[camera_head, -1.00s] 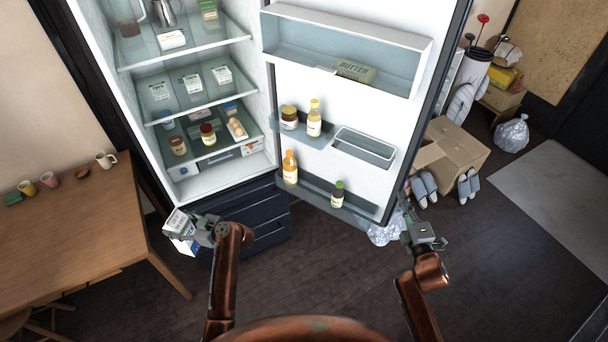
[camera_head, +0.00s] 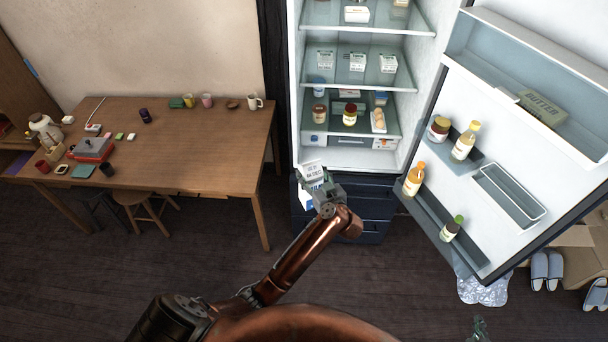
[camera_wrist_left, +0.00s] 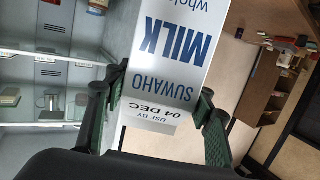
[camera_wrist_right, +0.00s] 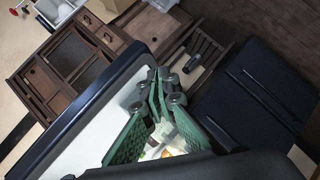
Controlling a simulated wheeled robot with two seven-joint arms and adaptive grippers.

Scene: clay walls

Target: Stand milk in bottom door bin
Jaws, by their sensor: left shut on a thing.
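The milk carton (camera_head: 308,190), white with blue lettering, is in front of the dark drawers below the fridge compartment. My left gripper (camera_head: 322,193) is shut on it; the left wrist view shows the milk (camera_wrist_left: 178,55) between both fingers. The bottom door bin (camera_head: 432,222) is on the open fridge door to the right, apart from the carton. It holds an orange-capped bottle (camera_head: 413,180) at its left end and a green-capped bottle (camera_head: 452,228) further right. My right gripper (camera_head: 479,328) is at the lower edge; its fingertips meet in the right wrist view (camera_wrist_right: 160,85).
The open fridge door (camera_head: 500,150) has a middle bin with a jar (camera_head: 439,128) and a bottle (camera_head: 465,142), and an empty wire-rimmed bin (camera_head: 510,195). A gap shows between the bottom bin's bottles.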

